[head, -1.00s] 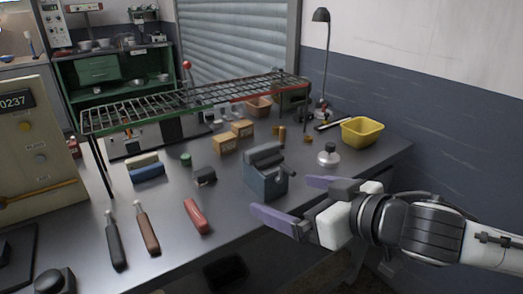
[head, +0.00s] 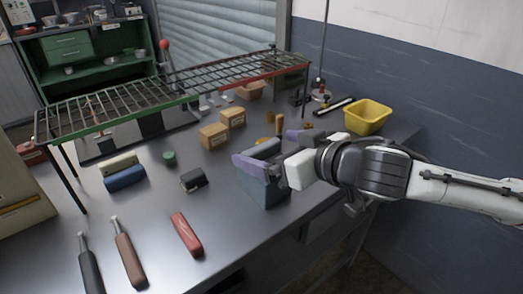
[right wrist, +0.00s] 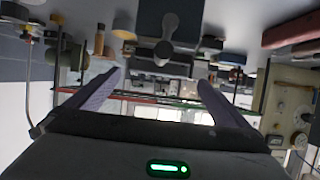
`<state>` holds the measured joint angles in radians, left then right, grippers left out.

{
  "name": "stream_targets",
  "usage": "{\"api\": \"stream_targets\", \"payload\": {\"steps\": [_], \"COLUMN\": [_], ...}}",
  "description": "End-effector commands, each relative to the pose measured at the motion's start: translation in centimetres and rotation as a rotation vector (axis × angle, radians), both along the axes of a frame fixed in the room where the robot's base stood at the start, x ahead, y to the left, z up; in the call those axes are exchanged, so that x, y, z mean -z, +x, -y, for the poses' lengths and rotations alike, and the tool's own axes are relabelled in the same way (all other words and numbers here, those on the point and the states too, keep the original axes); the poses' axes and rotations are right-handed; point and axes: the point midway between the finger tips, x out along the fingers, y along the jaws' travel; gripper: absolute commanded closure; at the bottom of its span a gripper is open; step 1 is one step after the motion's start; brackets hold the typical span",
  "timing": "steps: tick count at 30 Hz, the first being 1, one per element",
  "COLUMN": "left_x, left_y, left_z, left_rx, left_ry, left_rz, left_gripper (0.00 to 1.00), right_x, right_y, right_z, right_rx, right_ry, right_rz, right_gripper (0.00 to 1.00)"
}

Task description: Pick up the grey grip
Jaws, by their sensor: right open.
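A blue-grey block-like stand (head: 262,191) stands near the front edge of the table. A grey bar, which looks like the grey grip (head: 266,147), lies across its top. My right gripper (head: 262,151) is open, with one purple finger in front of the stand's upper part and the other beyond it. Whether the fingers touch the grip cannot be told. In the right wrist view, upside down, a grey shape with a round knob (right wrist: 166,28) shows between and above the open fingers (right wrist: 160,88). My left gripper is out of view.
A wire rack (head: 170,92) spans the back of the table. Cardboard boxes (head: 214,136), a dark block (head: 194,180) and a red handle (head: 187,235) lie left of the stand. A yellow bin (head: 367,117) stands right. Free table lies between these.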

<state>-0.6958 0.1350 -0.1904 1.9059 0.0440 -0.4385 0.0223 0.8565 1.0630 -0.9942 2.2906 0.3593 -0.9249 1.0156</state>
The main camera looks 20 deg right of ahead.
Motion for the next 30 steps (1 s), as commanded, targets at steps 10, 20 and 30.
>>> {"api": "stream_targets", "payload": {"steps": [10,20,30], "left_x": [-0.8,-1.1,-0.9], "left_y": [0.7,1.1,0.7], "left_z": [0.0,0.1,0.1], "left_rx": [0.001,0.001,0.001], "left_ry": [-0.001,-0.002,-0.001], "left_rz": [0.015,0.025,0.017], "left_gripper": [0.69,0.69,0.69], "right_x": [1.8,1.9,1.8], "right_y": [3.5,3.5,3.5], "right_z": [-1.0,-1.0,-1.0], "right_rx": [0.001,0.001,0.001], "right_ry": [0.0,-0.001,0.0], "right_rz": [0.0,-0.001,0.0], "right_gripper": [0.0,0.2,0.45]}}
